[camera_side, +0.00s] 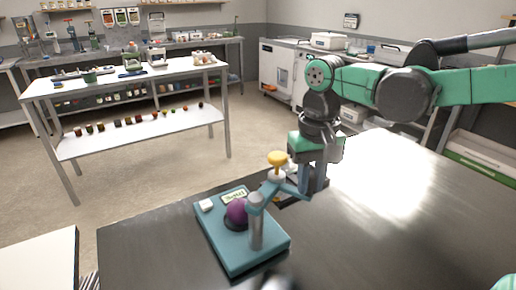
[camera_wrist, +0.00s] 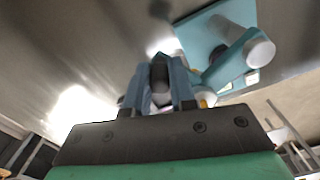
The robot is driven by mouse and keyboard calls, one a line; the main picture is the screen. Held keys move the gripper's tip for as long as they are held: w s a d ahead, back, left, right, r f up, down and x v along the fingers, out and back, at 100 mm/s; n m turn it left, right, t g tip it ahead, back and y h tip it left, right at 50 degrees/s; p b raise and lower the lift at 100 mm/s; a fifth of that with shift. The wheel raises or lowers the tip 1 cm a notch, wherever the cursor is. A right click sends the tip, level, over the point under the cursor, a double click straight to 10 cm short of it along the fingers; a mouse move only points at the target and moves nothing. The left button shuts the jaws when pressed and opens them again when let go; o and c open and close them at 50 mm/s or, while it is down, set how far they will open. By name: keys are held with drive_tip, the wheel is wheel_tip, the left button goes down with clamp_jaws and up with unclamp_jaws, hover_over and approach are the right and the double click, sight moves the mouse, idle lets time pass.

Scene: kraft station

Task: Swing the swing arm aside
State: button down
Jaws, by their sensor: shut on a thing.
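The teal swing arm (camera_side: 268,191) reaches from a grey post (camera_side: 256,226) on a teal base (camera_side: 244,261) toward my gripper. A yellow knob (camera_side: 277,158) on a pale stem stands at the arm. In the wrist view the swing arm (camera_wrist: 232,60) runs from the post's top (camera_wrist: 260,50) toward my fingers. My gripper (camera_side: 316,190) is beside the base, to the right, low over the table. In the wrist view its fingers (camera_wrist: 160,78) are shut around a dark upright piece, seemingly the swing arm's outer end. The exact contact is partly hidden.
A purple ball (camera_side: 237,212) sits on the base beside the post. A small white block (camera_side: 206,205) and a label (camera_side: 235,196) are at the base's back edge. The dark table (camera_side: 390,225) is clear to the right. A dark flat item lies behind my gripper.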

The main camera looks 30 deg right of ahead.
drive_tip(key=shift+s+a+m, duration=0.4)
drive_tip(key=shift+s+m, duration=0.2)
drive_tip(key=shift+m, duration=0.35)
drive_tip(key=shift+s+a+m, duration=0.35)
drive_tip(key=shift+s+m, duration=0.25)
drive_tip(key=shift+m, duration=0.3)
drive_tip(key=shift+s+a+m, duration=0.4)
drive_tip(key=shift+s+m, duration=0.2)
drive_tip(key=shift+m, duration=0.35)
drive_tip(key=c, duration=0.7)
unclamp_jaws()
drive_tip(key=shift+r, duration=0.1)
wheel_tip(320, 180, up, 6)
drive_tip(key=shift+f, duration=0.25)
